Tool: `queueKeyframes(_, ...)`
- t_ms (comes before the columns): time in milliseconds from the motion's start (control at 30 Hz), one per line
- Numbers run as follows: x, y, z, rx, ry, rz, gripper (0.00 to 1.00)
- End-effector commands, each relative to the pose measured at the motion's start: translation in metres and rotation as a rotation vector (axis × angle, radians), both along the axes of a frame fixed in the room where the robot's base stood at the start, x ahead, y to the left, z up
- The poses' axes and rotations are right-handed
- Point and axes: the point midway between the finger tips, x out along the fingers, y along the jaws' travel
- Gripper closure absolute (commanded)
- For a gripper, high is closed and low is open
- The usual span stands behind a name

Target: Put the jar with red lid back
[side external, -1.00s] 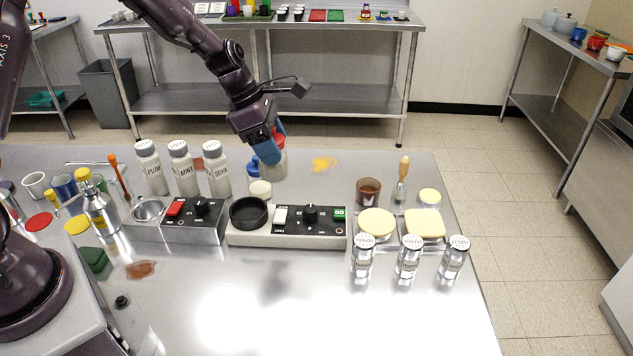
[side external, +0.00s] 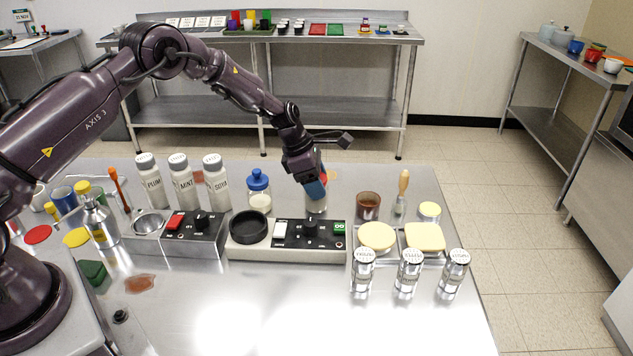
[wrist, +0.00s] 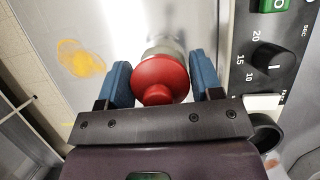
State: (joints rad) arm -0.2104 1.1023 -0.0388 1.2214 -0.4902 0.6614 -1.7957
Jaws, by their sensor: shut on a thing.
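The jar with the red lid is between the blue fingers of my gripper (wrist: 163,85). Its red lid (wrist: 160,78) fills the gap between the fingers in the wrist view. In the side view my gripper (side external: 314,188) points down behind the right end of the blender-like base with the black knob, and the jar's glass body (side external: 316,206) shows below the fingers. The lid is mostly hidden there by the fingers. I cannot tell whether the jar's bottom touches the table.
A jar with a blue lid (side external: 259,190) stands to the left. The control base (side external: 290,240) is just in front of my gripper. A brown cup (side external: 368,205) and a brush (side external: 402,192) stand to the right. A yellow stain (wrist: 80,60) marks the tabletop beside the jar.

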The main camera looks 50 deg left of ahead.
Motion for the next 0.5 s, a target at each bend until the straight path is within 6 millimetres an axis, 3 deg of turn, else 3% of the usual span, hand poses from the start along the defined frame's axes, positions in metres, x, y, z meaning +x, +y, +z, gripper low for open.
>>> queueKeyframes(400,0.0007,0.0001,-0.0057,-0.001,-0.004,0.0,0.78)
queueKeyframes(433,0.0003,0.0001,-0.0058,0.0,-0.003,0.0,0.34)
queueKeyframes(500,0.0002,0.0001,-0.0057,0.0,-0.003,0.0,0.18)
